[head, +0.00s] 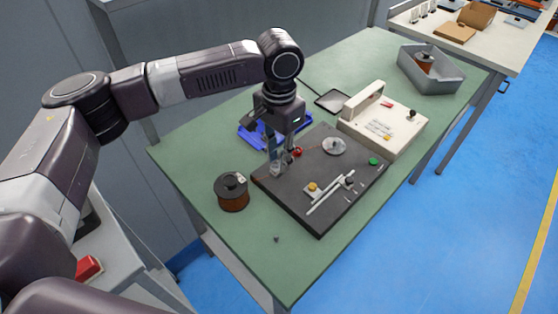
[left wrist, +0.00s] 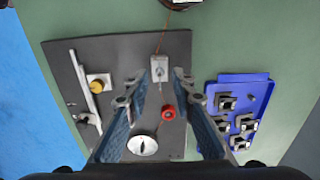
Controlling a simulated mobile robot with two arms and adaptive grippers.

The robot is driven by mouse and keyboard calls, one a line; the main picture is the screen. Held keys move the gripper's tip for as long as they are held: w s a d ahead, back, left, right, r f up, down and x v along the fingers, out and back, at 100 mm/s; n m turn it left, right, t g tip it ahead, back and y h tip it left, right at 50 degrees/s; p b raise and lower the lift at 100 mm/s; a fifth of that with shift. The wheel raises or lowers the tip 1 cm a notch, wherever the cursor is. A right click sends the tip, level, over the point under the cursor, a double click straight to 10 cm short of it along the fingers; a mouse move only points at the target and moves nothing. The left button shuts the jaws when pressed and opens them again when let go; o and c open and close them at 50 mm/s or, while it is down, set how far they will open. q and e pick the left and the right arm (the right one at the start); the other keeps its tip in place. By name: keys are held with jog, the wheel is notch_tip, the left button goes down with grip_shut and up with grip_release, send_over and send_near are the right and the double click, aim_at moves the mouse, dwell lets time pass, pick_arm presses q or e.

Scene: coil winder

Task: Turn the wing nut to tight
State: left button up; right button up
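A small pale block (left wrist: 159,68) with a grey metal piece on it, perhaps the wing nut, stands on the dark base board (head: 320,220) of the winder. In the left wrist view it lies just beyond and between my fingertips, and a thin wire runs up from it. My left gripper (head: 279,168) points down over the board's back left part. It also shows in the left wrist view (left wrist: 163,84), with its fingers apart and nothing clearly between the pads. In the head view the gripper hides the block. My right gripper is out of view.
A red knob (left wrist: 168,112) and a round pale disc (head: 333,146) are close by on the board. A copper wire spool (head: 232,194) stands left of it. A blue tray (left wrist: 262,84) with several dark parts, a beige control box (head: 400,115) and a grey bin (head: 447,78) are around it.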

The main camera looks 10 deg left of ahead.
pick_arm(q)
grip_shut()
